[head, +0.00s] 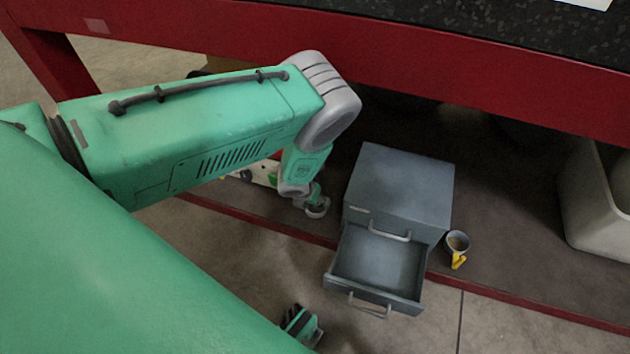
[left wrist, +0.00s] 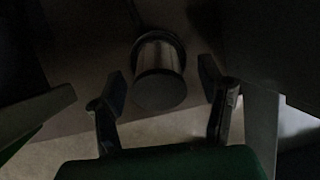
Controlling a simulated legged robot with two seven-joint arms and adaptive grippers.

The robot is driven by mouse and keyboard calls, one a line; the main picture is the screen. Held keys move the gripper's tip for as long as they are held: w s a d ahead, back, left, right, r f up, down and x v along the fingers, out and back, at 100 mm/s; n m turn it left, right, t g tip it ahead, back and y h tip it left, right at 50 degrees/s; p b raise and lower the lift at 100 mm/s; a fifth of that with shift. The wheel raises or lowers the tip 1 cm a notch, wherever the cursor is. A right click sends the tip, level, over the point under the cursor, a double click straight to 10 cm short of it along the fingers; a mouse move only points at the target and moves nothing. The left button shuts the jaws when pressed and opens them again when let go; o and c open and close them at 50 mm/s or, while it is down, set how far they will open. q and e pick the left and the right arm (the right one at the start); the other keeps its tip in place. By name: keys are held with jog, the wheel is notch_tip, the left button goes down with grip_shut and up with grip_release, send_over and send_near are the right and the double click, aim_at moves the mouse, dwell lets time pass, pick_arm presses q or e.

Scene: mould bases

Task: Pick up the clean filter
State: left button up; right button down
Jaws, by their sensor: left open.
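A short cylinder with a shiny metallic side and dark ends, which looks like the filter (left wrist: 160,60), stands in the left wrist view. My left gripper (left wrist: 163,76) is open, with one dark finger on each side of it. Gaps show between the fingers and the cylinder, and nothing is gripped. In the head view my green left arm reaches under the bench, and its fingers and the cylinder cannot be made out there. The wrist view is dark, so I cannot tell whether the filter is clean.
A grey cabinet (head: 405,185) with an open, empty-looking drawer (head: 378,268) stands on the low shelf. A pale bin (head: 592,205) stands at right. The red bench beam (head: 480,62) runs above.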

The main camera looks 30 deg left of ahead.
pick_arm(q)
jog(key=shift+a, duration=0.1)
jog(key=c, duration=1.3)
jog(key=shift+r, duration=0.15)
jog(key=shift+c, duration=0.2)
notch_tip(320, 180, up, 9)
jog(key=p, duration=0.4)
jog(key=shift+p, duration=0.3)
jog(key=shift+r, duration=0.4)
jog(key=shift+s, duration=0.1)
